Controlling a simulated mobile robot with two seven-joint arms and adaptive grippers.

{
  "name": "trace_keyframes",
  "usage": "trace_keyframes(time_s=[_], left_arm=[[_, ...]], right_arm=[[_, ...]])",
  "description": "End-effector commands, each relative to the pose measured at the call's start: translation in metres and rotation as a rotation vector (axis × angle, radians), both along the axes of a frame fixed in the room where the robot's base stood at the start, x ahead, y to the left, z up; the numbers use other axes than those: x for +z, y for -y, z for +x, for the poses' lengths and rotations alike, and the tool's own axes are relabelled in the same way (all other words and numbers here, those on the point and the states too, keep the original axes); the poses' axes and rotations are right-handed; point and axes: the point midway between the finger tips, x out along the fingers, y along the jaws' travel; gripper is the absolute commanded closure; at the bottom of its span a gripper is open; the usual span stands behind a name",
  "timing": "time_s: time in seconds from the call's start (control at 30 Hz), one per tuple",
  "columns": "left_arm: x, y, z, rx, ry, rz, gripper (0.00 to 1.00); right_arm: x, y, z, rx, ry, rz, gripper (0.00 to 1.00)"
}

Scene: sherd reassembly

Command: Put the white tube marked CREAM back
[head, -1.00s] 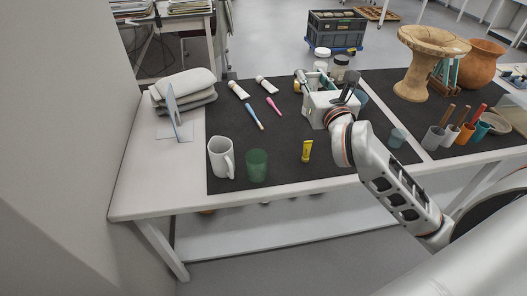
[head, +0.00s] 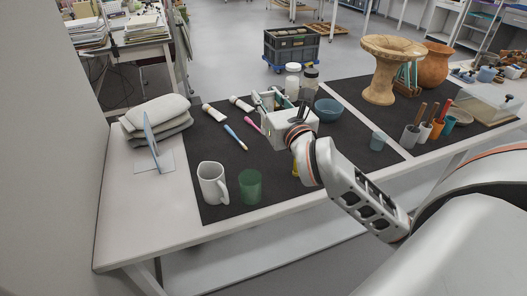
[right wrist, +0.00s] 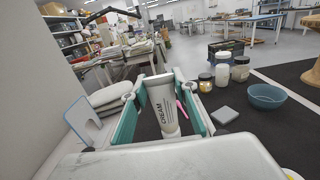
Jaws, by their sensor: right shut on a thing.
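The white tube marked CREAM (right wrist: 162,105) stands out between the two fingers of my right gripper (right wrist: 155,88) in the right wrist view, its lettering facing the camera. My right gripper also shows in the head view (head: 268,100), above the dark mat near the pink brush; it is shut on the tube. The held tube is hard to make out in the head view. Two other pale tubes lie on the mat, one at the left (head: 213,112) and one nearer the gripper (head: 240,103). My left gripper is not in view.
A white mug (head: 212,183) and a green cup (head: 250,186) stand at the front left. A blue brush (head: 236,138) lies behind them. Jars (head: 292,82) and a blue bowl (head: 328,110) are behind and right of my gripper. Folded cloths (head: 155,117) lie at the left.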

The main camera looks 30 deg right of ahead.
Motion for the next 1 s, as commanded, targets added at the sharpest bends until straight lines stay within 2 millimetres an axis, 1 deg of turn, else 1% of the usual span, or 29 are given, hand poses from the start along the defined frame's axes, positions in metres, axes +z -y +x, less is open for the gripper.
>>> trace_keyframes(time_s=[0.03, 0.17, 0.2, 0.3, 0.4, 0.57, 0.67, 0.77, 0.83, 0.9, 1.0], left_arm=[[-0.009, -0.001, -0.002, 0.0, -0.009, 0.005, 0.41], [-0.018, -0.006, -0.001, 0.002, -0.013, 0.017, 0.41], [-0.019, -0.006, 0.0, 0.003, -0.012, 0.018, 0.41], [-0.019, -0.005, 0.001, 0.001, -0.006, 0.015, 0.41], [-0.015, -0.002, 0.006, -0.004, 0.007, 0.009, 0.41], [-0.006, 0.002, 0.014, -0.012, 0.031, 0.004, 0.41], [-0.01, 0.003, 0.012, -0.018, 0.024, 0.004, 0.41], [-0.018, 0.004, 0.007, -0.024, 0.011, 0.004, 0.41], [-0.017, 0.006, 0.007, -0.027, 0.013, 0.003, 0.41], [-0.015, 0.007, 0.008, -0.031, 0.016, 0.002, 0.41], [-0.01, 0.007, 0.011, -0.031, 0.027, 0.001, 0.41]], right_arm=[[-0.024, 0.0, 0.0, 0.0, -0.014, 0.001, 0.92], [-0.056, 0.0, 0.0, 0.0, -0.014, 0.001, 0.92], [-0.066, 0.0, 0.0, 0.0, -0.014, 0.001, 0.92], [-0.087, 0.0, 0.0, 0.0, -0.012, 0.002, 0.92], [-0.1, 0.0, 0.0, -0.001, -0.008, 0.0, 0.92], [-0.108, 0.0, 0.0, 0.0, -0.002, 0.001, 0.92], [-0.119, 0.0, 0.0, 0.0, -0.005, 0.001, 0.92], [-0.137, 0.0, 0.0, -0.001, -0.008, 0.002, 0.92], [-0.146, 0.0, 0.0, 0.0, -0.008, 0.001, 0.92], [-0.15, 0.0, 0.0, 0.0, -0.005, 0.0, 0.92], [-0.15, 0.0, 0.0, 0.0, -0.001, 0.0, 0.92]])
